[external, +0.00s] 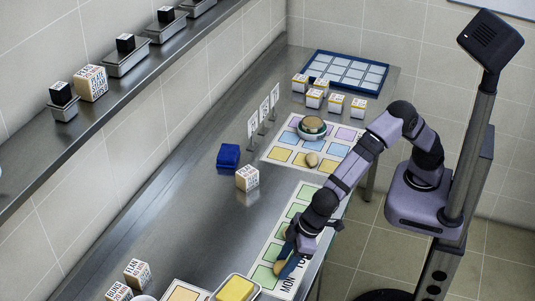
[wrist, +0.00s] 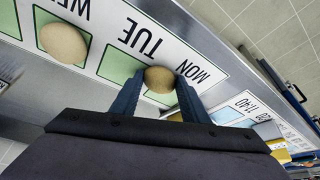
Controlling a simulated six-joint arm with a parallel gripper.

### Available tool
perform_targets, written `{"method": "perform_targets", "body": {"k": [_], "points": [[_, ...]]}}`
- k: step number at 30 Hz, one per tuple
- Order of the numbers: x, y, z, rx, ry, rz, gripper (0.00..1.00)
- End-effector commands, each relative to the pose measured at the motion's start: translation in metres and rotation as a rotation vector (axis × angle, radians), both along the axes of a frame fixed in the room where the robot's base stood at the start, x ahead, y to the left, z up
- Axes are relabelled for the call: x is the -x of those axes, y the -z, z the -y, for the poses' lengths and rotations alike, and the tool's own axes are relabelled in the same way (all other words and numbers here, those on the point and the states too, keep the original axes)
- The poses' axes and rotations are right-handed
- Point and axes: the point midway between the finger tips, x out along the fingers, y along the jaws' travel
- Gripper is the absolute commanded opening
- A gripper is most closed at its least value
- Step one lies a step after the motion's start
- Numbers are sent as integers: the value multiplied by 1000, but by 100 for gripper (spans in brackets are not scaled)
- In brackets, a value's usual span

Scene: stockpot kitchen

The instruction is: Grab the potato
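A round tan potato (wrist: 159,79) lies on a green square of the white weekday strip, beside the letters MON, in the wrist view. It also shows low in the external view (external: 281,268), partly hidden by my gripper. My gripper (wrist: 157,88) points down at it, with one blue finger on each side. The fingers are apart and appear open around the potato; I cannot tell whether they touch it. A second round tan potato (wrist: 64,43) lies on another green square of the strip, to the left in the wrist view.
A yellow block in a tray (external: 236,289) stands left of my gripper. A white cube (external: 247,178) and a blue container (external: 228,156) stand farther back. The counter's left-middle is clear.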

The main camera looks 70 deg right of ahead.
Motion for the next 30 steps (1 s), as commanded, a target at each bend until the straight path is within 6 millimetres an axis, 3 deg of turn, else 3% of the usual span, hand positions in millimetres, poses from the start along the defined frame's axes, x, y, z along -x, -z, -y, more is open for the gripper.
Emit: {"method": "perform_targets", "body": {"k": [14,30], "points": [[-1,-10,-1,-2,1,2,18],[-1,-89,-1,-2,1,2,18]]}}
